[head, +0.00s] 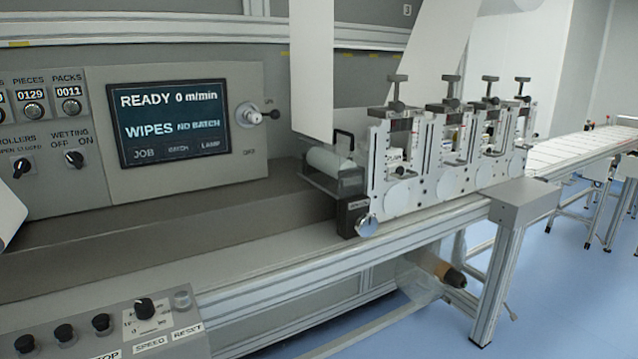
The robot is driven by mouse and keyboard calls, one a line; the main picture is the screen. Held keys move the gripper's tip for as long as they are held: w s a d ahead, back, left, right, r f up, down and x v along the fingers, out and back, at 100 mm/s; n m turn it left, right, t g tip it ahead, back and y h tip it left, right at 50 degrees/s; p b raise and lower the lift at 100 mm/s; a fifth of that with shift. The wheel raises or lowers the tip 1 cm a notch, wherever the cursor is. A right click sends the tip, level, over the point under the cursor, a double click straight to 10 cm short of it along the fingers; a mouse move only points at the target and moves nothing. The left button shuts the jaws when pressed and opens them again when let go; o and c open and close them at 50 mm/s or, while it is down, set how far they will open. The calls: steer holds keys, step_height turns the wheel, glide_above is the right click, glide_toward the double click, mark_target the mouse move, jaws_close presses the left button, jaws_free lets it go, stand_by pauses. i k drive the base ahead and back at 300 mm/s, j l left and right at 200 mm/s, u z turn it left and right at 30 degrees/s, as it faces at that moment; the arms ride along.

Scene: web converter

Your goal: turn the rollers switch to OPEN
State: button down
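The rollers switch (22,168) is a black rotary knob on the grey panel at the left edge of the head view. Its label above is partly cut off by the picture edge, with OPEN on the left and CLOSED on the right. The knob's handle is slanted from lower left to upper right, and its upper end leans toward the CLOSED side. My gripper is not in view. A pale rounded shape at the left edge, just below the switch, is cut off, and I cannot tell what it is.
The wetting switch (74,158) is right of the rollers switch, and counters (33,108) are above. A screen (181,120) reads READY, 0 m/min. A grey ledge (150,222) runs below. A lower control box (120,335) with knobs stands in front. Roller units (400,180) stand right.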

mark_target(22, 165)
steer(key=u, duration=1.3)
